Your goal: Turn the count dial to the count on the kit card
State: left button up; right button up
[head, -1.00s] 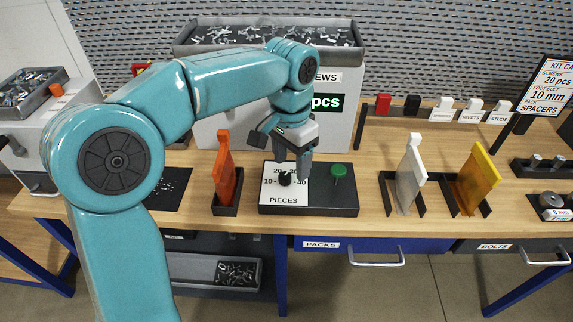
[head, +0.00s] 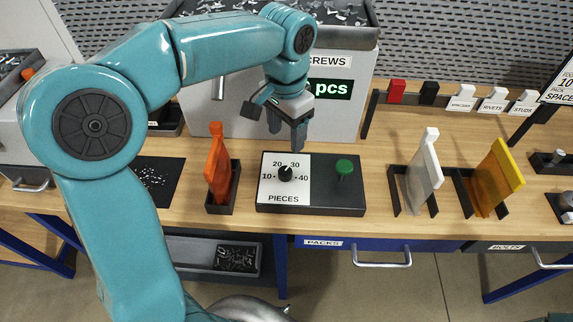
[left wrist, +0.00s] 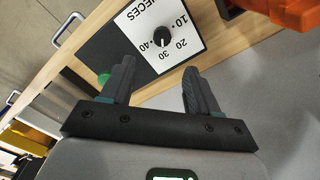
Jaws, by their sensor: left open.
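The count dial is a black knob (head: 286,174) on a white PIECES plate (head: 268,191), with 10, 20, 30 and 40 around it. It also shows in the left wrist view (left wrist: 162,36). Its small white mark points to the 20–30 side; I cannot tell exactly where. The kit card (head: 560,84) is cut off at the right edge, its screws line out of view. My left gripper (head: 287,140) is open and empty, above and behind the dial, apart from it. In the left wrist view its fingers (left wrist: 158,72) are spread wide. My right gripper is not in view.
A green button (head: 343,167) sits right of the dial on the black box (head: 337,199). An orange plate (head: 217,172) stands to the left; white (head: 423,174) and amber (head: 495,180) plates stand to the right. The screws dispenser (head: 345,112) stands behind.

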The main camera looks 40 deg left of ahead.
aim_at(286, 170)
pick_arm(q)
jog(key=f, duration=1.3)
jog(key=shift+w+a, duration=0.25)
jog(key=shift+w, duration=0.15)
jog(key=shift+s+d+r, duration=0.15)
jog(key=shift+s, duration=0.15)
jog(key=shift+w, duration=0.25)
jog(key=c, duration=0.8)
jog(key=shift+c, duration=1.2)
